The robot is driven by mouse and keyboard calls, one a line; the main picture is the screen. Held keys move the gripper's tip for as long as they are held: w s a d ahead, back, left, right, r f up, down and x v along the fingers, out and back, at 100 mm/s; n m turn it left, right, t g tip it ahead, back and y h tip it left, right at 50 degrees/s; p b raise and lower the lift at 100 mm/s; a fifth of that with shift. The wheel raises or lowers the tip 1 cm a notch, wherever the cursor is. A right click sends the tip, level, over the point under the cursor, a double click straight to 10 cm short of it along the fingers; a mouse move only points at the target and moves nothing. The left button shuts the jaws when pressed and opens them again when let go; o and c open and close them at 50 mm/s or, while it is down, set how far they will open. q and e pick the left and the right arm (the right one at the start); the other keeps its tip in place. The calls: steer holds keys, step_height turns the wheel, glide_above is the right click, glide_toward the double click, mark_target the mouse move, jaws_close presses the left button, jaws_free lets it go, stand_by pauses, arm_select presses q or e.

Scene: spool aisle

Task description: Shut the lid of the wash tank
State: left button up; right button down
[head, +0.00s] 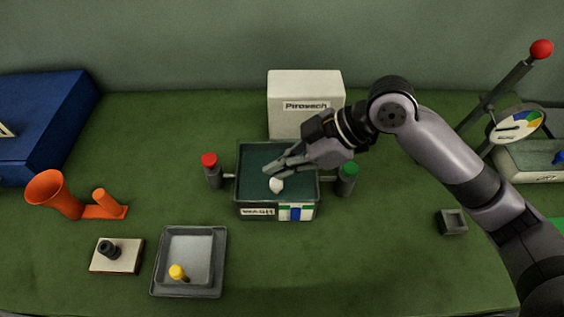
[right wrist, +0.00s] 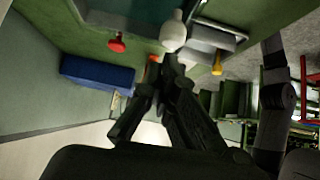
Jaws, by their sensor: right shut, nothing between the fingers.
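The wash tank (head: 238,197) is a dark box with a teal top area, in the middle of the green table in the head view. A white rounded knob (head: 276,185) shows over its teal area and also in the right wrist view (right wrist: 173,32). I cannot tell whether the teal surface is the lid or the tank's inside. My right gripper (head: 268,168) is shut and empty above the tank, fingertips just behind the knob in the picture. In the right wrist view its fingers (right wrist: 168,72) point towards the knob; contact cannot be told. My left gripper is out of view.
A red-topped post (head: 210,162) and a green-topped post (head: 348,172) flank the tank. A white box (head: 305,92) stands behind. A grey tray (head: 160,285) with a yellow knob (head: 178,271), an orange funnel piece (head: 62,196) and a blue box (head: 50,115) lie leftward. Front right is mostly clear.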

step_height(320, 180, up, 4)
steer(key=p, duration=0.2)
steer(key=shift+f+p, duration=0.25)
steer(key=shift+p, duration=0.1)
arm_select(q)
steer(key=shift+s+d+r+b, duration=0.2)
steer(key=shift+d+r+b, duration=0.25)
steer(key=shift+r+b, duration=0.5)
arm_select(e)
steer(key=v, duration=0.9)
steer(key=shift+d, duration=0.4)
